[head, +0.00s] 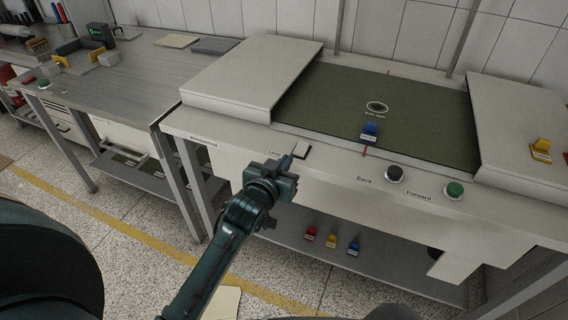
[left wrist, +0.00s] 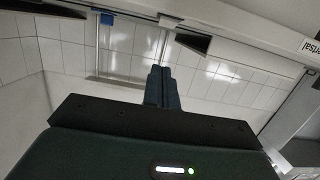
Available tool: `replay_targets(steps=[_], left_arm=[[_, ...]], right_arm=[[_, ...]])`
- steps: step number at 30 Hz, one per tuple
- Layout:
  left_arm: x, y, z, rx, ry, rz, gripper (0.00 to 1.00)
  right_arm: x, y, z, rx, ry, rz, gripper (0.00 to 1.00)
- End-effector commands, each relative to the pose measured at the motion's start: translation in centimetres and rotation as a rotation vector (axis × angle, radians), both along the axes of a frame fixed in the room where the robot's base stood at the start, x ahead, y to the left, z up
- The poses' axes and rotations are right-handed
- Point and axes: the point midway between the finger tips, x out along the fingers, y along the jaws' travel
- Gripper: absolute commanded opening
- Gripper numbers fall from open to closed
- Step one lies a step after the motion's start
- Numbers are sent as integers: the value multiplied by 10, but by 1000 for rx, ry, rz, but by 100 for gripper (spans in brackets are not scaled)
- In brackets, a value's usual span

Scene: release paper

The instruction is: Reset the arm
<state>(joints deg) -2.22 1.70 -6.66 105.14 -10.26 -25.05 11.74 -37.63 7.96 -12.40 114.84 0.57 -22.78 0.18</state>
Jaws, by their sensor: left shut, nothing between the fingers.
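My left arm reaches up from the bottom of the head view. Its gripper (head: 289,160) is shut and empty, at the front edge of the light-coloured machine table (head: 225,137), beside a small white switch with a dark side (head: 301,150). I cannot tell whether the fingertips touch the switch. In the left wrist view the two dark fingers (left wrist: 162,88) are pressed together with nothing between them. My right gripper does not show in either view.
A black Back button (head: 394,174) and a green Forward button (head: 454,190) sit on the front edge. A metal workbench (head: 135,75) stands left.

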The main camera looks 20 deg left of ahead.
Motion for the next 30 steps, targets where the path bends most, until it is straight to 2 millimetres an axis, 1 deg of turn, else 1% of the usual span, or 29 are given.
replay_targets(steps=[3, 16, 17, 19, 20, 23, 24, 26, 27, 29, 30], left_arm=[[-3, 0, 1, 0, 0, 0, 0], [-3, 0, 0, 0, 0, 0, 0], [-4, 0, -1, 1, 3, -1, 0], [-13, -1, -12, 4, 24, -9, 0], [-20, -3, -19, 7, 40, -16, 0], [-57, -9, -55, 21, 116, -52, 0], [-76, -13, -72, 27, 155, -71, 0], [-108, -18, -94, 33, 214, -102, 0], [-129, -22, -108, 36, 253, -121, 0], [-160, -27, -124, 38, 305, -150, 0], [-178, -31, -134, 37, 337, -167, 0]], right_arm=[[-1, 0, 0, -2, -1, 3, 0], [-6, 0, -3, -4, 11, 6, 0], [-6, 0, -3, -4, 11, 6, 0], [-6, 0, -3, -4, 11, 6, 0], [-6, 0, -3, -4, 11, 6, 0], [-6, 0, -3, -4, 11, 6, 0], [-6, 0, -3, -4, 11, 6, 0], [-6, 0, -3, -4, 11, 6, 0], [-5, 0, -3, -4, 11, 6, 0], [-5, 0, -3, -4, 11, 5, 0], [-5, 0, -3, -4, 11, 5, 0]])
